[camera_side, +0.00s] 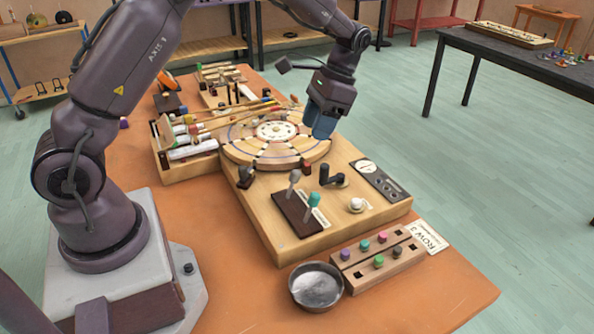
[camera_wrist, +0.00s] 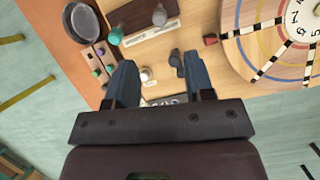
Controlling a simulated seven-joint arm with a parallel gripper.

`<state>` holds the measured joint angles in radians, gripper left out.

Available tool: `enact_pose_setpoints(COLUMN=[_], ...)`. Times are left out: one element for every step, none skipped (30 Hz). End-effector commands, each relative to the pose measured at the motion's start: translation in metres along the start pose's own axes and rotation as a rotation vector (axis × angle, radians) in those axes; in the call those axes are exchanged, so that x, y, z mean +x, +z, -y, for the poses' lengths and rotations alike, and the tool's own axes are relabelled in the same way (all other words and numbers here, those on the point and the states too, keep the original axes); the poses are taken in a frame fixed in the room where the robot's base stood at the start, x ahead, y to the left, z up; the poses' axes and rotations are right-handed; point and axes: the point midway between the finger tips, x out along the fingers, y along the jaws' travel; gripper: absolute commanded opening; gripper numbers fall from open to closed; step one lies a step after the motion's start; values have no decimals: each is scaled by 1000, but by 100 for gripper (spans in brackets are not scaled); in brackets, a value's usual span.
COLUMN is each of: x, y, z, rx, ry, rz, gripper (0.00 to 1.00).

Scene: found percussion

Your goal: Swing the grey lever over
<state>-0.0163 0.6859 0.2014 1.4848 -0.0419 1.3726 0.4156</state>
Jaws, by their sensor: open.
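The grey lever (camera_side: 293,180) stands beside a teal lever (camera_side: 312,201) on a dark brown plate (camera_side: 291,214) set in the wooden board. Both levers lean slightly to the right in the side view. In the wrist view, the grey lever's knob (camera_wrist: 159,17) is near the top edge and the teal lever's knob (camera_wrist: 115,37) is left of it. My gripper (camera_side: 320,126) is open and empty. It hangs above the board near the round dial, beyond the levers and apart from them. Its two blue fingers (camera_wrist: 160,75) are spread in the wrist view.
A black crank (camera_side: 331,177) and a white knob (camera_side: 356,204) stand right of the levers. The round dial (camera_side: 272,152) lies behind. A metal bowl (camera_side: 316,287) and a block with coloured pegs (camera_side: 377,259) stand at the front. Air above the levers is clear.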

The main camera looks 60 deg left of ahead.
Motion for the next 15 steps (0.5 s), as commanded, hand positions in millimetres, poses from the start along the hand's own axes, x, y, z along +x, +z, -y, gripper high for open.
enact_pose_setpoints(x=[10,16,24,31,38,46,53,59,67,73,78,85,90,94,98], y=[1,1,1,1,1,1,1,1,1,1,1,1,1,1,0], z=[0,0,0,0,0,0,0,-1,-1,-1,-1,0,-1,0,0], rx=[-1,-1,-1,-2,-2,-2,-3,-3,-3,-2,-2,-2,-1,-1,-1], ry=[2,1,1,2,2,2,2,2,2,1,1,1,1,0,0], rz=[6,5,5,6,5,5,5,6,4,4,4,3,4,3,2], gripper=[48,48,48,48,48,48,48,48,48,48,48,48,48,48,48])
